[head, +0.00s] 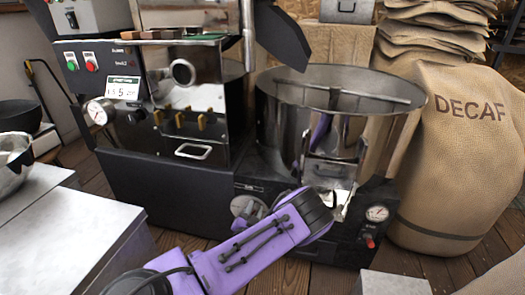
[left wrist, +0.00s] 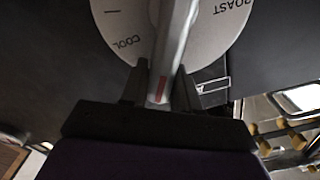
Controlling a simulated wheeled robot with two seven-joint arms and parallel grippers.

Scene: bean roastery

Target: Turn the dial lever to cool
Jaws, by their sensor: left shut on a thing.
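The round grey dial (head: 248,206) is on the dark front panel of the roaster, left of the cooling drum. In the left wrist view the dial face (left wrist: 215,45) shows the words ROAST at upper right and COOL at left. Its silver lever (left wrist: 177,45) has a red mark near the tip and lies between the two words, nearer COOL. My left gripper (left wrist: 160,92) is shut on the lever near its tip. In the head view my purple arm hides most of that gripper and the lever. My right gripper is out of view.
The steel cooling drum (head: 335,115) stands above the panel, with a gauge (head: 377,213) and a red knob at right. A DECAF sack (head: 465,160) stands at the right. A pale table (head: 65,235) fills the lower left.

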